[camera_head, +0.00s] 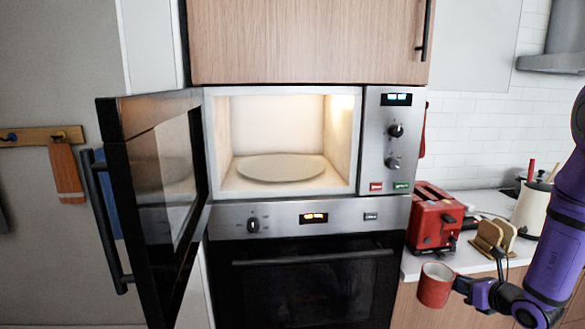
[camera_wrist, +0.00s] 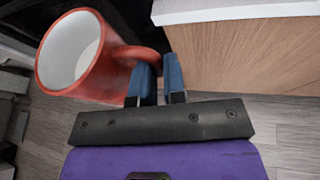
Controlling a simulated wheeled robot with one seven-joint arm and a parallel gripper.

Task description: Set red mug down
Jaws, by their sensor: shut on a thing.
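The red mug (camera_head: 435,286) is at the lower right of the head view, in front of the counter's edge and off any surface. It also fills the upper left of the wrist view (camera_wrist: 112,72), where its white inside shows and looks empty. My gripper (camera_head: 467,286) is shut on the mug's handle; in the wrist view its blue fingertips (camera_wrist: 158,72) are on either side of the handle. The mug is roughly upright in the head view.
The microwave (camera_head: 388,140) stands open and lit, with a bare round plate (camera_head: 280,168) inside. Its door (camera_head: 150,190) swings out to the left. An oven (camera_head: 310,285) is below. A red toaster (camera_head: 434,217) and a wooden holder (camera_head: 492,240) stand on the counter (camera_head: 452,262).

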